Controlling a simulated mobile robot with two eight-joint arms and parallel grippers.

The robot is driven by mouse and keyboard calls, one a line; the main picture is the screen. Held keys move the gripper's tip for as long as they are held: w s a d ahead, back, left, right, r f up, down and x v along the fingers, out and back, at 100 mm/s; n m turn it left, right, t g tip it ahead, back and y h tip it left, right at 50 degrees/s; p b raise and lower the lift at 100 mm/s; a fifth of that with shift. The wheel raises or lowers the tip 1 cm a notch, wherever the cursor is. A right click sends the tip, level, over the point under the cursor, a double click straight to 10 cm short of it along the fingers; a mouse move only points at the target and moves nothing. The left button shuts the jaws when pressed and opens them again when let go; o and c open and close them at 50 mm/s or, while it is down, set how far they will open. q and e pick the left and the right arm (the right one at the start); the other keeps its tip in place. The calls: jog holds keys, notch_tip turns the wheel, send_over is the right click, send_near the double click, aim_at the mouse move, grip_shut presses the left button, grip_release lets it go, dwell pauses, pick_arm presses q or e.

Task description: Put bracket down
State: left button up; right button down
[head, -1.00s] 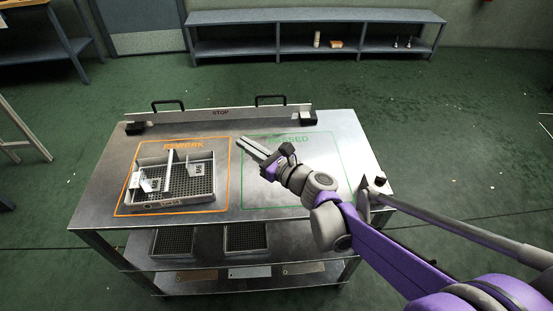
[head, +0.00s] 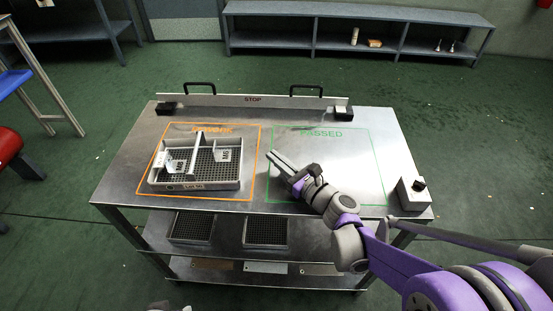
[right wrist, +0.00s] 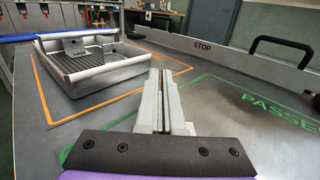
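My right gripper (head: 272,156) is shut with nothing visible between its fingers. It is over the table between the orange and green outlines, right of the tray, and apart from it. Its fingers (right wrist: 165,100) also show close together in the right wrist view. Pale brackets marked M8 are in the grey tray (head: 195,186): one bracket (head: 177,166) left of the divider, another (head: 223,155) right of it. A bracket (right wrist: 75,46) shows at the tray in the right wrist view. My left gripper is not recognisable in view.
The tray stands inside the orange REWORK outline. The green PASSED area (head: 340,170) looks empty. A STOP rail (head: 255,100) with black handles runs along the back edge. A box with a black knob (head: 413,192) stands at the right corner. Dark trays (head: 265,232) lie on the shelf below.

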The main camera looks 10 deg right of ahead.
jog(key=shift+f, duration=0.2)
jog(key=c, duration=1)
grip_release()
jog(key=shift+c, duration=0.2)
jog(key=shift+r, duration=0.15)
jog(key=shift+s+d+r, duration=0.1)
jog(key=shift+s+r, duration=0.05)
jog(key=p+v, duration=0.1)
jog(key=v, duration=1)
jog(key=shift+s+d, duration=0.1)
jog(key=shift+s, duration=0.25)
